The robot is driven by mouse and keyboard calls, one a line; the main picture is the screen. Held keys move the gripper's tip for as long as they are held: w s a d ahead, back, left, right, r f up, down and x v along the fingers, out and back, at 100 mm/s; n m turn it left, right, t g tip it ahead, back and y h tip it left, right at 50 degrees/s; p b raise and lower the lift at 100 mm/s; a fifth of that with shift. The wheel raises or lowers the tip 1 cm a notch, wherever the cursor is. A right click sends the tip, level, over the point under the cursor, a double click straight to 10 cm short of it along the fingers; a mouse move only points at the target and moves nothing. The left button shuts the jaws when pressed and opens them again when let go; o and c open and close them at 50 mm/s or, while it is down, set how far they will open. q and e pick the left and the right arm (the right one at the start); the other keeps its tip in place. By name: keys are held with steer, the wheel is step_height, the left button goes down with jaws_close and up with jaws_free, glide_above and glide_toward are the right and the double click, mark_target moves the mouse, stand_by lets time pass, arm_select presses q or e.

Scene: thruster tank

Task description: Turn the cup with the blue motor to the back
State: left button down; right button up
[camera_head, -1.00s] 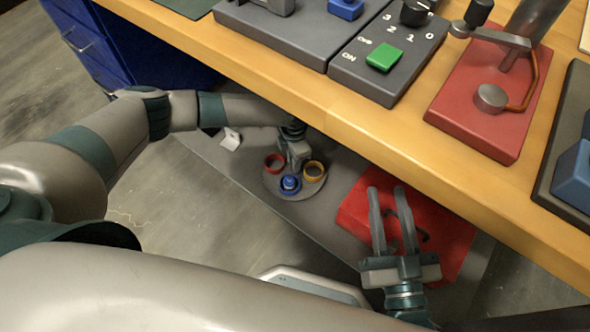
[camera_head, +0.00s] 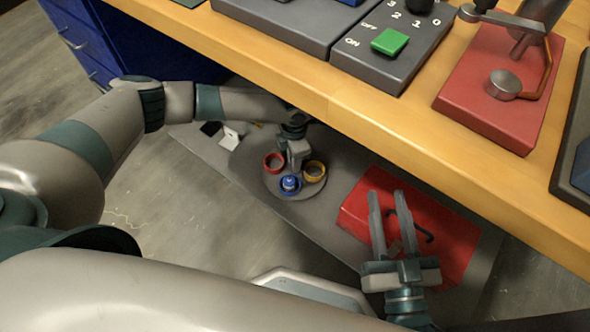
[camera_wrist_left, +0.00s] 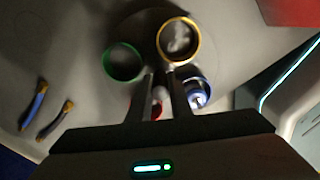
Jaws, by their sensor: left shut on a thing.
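The blue cup (camera_head: 290,190) holds the blue motor (camera_head: 289,182) and stands at the near side of a round grey turntable (camera_head: 306,192). The blue cup also shows in the left wrist view (camera_wrist_left: 196,92), right of my fingers. A red cup (camera_head: 273,162) and a yellow cup (camera_head: 314,171) share the turntable; a green cup (camera_wrist_left: 122,62) shows only in the left wrist view. My left gripper (camera_head: 295,166) is among the cups, shut on a pale piece (camera_wrist_left: 158,93) at about the turntable's middle, mostly hidden. My right gripper (camera_head: 386,194) is open and empty above a red case.
The wooden table (camera_head: 300,90) overhangs just behind the turntable, with a switch panel and red stand on it. The red case (camera_head: 440,220) with a dark handle is at the right. A white box (camera_head: 232,134) and pliers (camera_wrist_left: 40,105) lie left of the turntable.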

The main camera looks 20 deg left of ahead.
arm_select(q)
steer(key=shift+w+d+r+b, duration=0.15)
steer(key=shift+w+b, duration=0.1)
steer(key=shift+b, duration=0.5)
steer(key=shift+s+m+b, duration=0.1)
steer(key=shift+m+b, duration=0.3)
steer(key=shift+b, duration=0.25)
steer(key=c, duration=1.7)
jaws_free()
steer(key=shift+s, duration=0.1)
steer(key=shift+s+r+p, duration=0.1)
steer(key=shift+r+p, duration=4.1)
steer(key=shift+r, duration=0.15)
